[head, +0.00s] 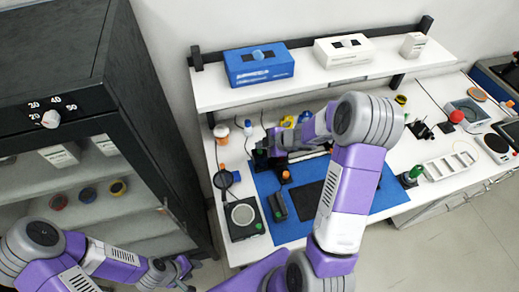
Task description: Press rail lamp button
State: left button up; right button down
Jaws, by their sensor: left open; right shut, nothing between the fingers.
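My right arm reaches over the white bench. Its shut, empty gripper (266,156) is at the left end of a rail (308,155), over dark parts there. The forearm covers much of the rail. A small dark piece with an orange top (286,177) stands just below and right of this gripper, on the blue mat (318,224). I cannot tell whether it is the rail lamp's button, or whether the fingers touch anything. My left gripper (187,272) is open, low in front of the dark cabinet, away from the bench.
A black device with a round plate (242,215) and a small dark box (277,206) are near the mat's left side. A shelf (330,83) with a blue box (259,66) hangs above the bench. The dark cabinet (150,120) stands left. Several instruments fill the right.

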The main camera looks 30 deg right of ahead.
notch_tip(320, 180, up, 6)
jog(key=p, duration=0.5)
jog(key=shift+f+p, duration=0.15)
jog(key=shift+p, duration=0.25)
